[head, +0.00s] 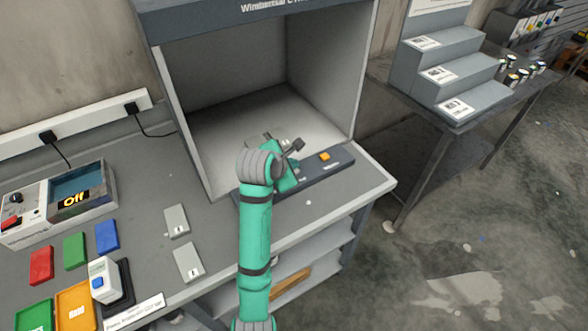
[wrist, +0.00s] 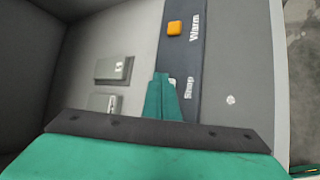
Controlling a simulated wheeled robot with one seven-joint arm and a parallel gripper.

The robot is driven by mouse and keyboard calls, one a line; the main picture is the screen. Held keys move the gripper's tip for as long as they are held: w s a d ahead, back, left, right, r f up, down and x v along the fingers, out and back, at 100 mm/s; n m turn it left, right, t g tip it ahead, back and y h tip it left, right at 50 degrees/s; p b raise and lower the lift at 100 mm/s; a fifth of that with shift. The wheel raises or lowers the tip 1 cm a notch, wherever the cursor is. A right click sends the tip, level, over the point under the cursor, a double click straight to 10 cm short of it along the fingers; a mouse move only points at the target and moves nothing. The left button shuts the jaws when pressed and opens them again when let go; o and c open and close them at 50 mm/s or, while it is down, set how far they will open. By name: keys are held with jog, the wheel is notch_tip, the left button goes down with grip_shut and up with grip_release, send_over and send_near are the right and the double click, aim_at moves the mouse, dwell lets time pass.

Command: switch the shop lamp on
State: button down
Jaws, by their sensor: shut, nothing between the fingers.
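A dark control strip (head: 312,177) runs along the front edge of a grey light booth (head: 208,165). In the wrist view the strip (wrist: 184,60) bears an orange button (wrist: 174,28) beside the word "Warm". Further along is a label that reads like "Shop", with a small pale button (wrist: 172,80) beside it, partly hidden by my fingers. My gripper (wrist: 162,78) is shut and empty, its tips over or beside that pale button. I cannot tell whether they touch it. In the head view my arm hides this part of the strip; the orange button (head: 325,156) shows to the right.
Two small grey plates (wrist: 114,68) lie inside the booth. Two more grey plates (head: 177,221) lie on the bench left of my arm. A device showing "Off" (head: 74,200) and coloured blocks stand at the left. A stepped stand (head: 445,75) is on the right table.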

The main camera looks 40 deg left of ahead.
jog(key=shift+f, duration=0.3)
dwell(0.4)
jog(key=shift+r, duration=0.9)
notch_tip(320, 180, up, 6)
dwell(0.5)
dwell(0.5)
